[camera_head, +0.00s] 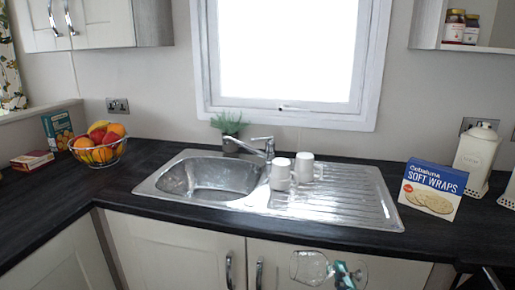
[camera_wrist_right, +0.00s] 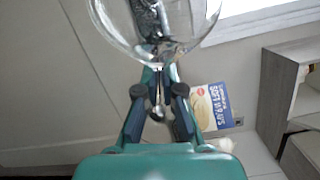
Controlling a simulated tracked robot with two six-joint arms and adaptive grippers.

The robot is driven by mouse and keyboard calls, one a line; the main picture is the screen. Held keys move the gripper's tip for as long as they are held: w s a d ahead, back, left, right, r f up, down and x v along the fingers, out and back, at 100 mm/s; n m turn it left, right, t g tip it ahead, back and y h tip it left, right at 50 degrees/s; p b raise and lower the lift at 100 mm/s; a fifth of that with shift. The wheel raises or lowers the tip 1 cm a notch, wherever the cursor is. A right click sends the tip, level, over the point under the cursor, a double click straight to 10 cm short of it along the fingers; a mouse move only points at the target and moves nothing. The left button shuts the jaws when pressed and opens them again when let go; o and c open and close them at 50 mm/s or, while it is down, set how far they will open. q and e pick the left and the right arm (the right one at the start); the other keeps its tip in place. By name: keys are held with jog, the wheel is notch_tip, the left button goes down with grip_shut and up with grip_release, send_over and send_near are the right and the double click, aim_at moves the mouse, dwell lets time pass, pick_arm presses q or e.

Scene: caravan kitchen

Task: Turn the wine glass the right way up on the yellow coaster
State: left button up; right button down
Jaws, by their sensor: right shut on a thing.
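The wine glass (camera_head: 310,268) is clear and lies on its side in the air, in front of the cupboard doors below the worktop edge. Its bowl points left and its foot right in the head view. My right gripper (camera_head: 346,272) is shut on its stem. In the right wrist view the glass bowl (camera_wrist_right: 155,25) fills the top, with the stem between the fingertips (camera_wrist_right: 158,95) of my right gripper. I do not see the yellow coaster in either view. My left gripper is not in view.
The dark worktop (camera_head: 150,153) holds a steel sink (camera_head: 165,181), two white mugs (camera_head: 281,174) on the drainer, a soft wraps box (camera_head: 430,190), a cream canister (camera_head: 477,152) and a fruit bowl (camera_head: 100,157). Bare worktop lies between fruit bowl and sink.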

jog(key=m+b, duration=0.2)
jog(key=m, duration=0.1)
jog(key=m+b, duration=0.1)
jog(key=b, duration=0.1)
jog(key=shift+f, duration=0.25)
jog(key=shift+r+m+b, duration=0.2)
jog(key=shift+m+b, duration=0.4)
jog(key=shift+m, duration=0.5)
jog(key=m+b, duration=0.8)
jog(key=b, duration=0.3)
jog(key=shift+f, duration=0.2)
jog(key=shift+r+m+b, duration=0.2)
jog(key=shift+m+b, duration=0.25)
jog(key=shift+m, duration=0.05)
jog(key=shift+r, duration=0.1)
